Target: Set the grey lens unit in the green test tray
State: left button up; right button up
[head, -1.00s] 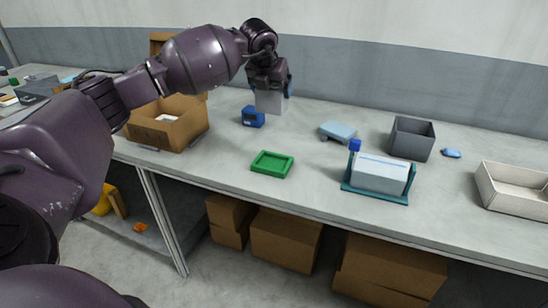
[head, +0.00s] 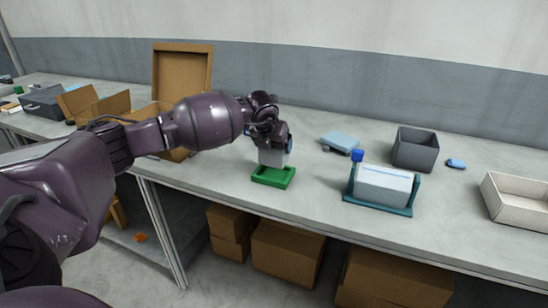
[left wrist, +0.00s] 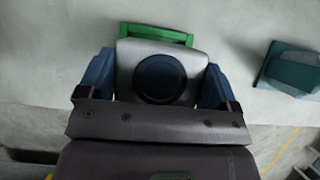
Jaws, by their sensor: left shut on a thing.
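The grey lens unit (head: 272,156) is a pale grey block held in my left gripper (head: 273,146), over the back part of the green test tray (head: 272,181). In the left wrist view the lens unit (left wrist: 190,57) shows a dark round lens between the two blue fingers of my left gripper (left wrist: 161,82), which is shut on it. The tray (left wrist: 155,32) shows there as a green strip beyond the unit, which hides most of it. I cannot tell whether the unit touches the tray floor. My right gripper is not in view.
A teal stand (head: 379,205) with a white box stands right of the tray. A dark grey bin (head: 415,150), a light blue object (head: 341,142) and a white tray (head: 517,205) lie further right. An open cardboard box (head: 182,75) stands back left. The table front is clear.

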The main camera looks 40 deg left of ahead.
aim_at(274, 157)
pick_arm(q)
notch_tip(274, 157, down, 4)
jog(key=shift+f, duration=0.1)
jog(key=shift+w+f, duration=0.1)
jog(key=shift+f, duration=0.05)
jog(key=o, duration=1.1)
jog(key=shift+f, duration=0.15)
